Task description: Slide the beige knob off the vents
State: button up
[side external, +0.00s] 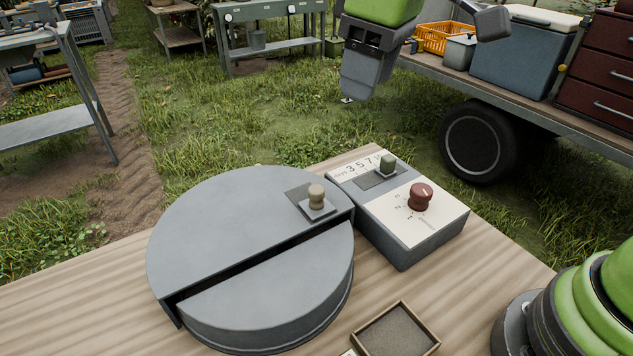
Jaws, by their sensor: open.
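A darker grey patch (297,192) shows beside and behind the plate; vent holes cannot be made out, and any under the plate are hidden. My gripper (350,97) is open and empty. It hangs in the air, above and beyond the drum in the picture, well apart from the knob.
A shallow tray (368,348) lies in front on the wooden table (110,300). A cart with a blue cooler (520,60) stands behind right.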

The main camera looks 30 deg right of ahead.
aim_at(316, 188)
jog(key=w+a+f+n, duration=0.1)
jog(key=f, duration=0.4)
jog(key=w+a+f+n+g, duration=0.1)
jog(key=a+f, duration=0.1)
jog(key=f, duration=0.4)
jog(key=w+a+f+n+h, duration=0.1)
jog(key=f, duration=0.5)
jog(key=shift+w+a+g, duration=0.25)
jog(key=shift+w+g, duration=0.05)
jog(key=shift+w, duration=0.05)
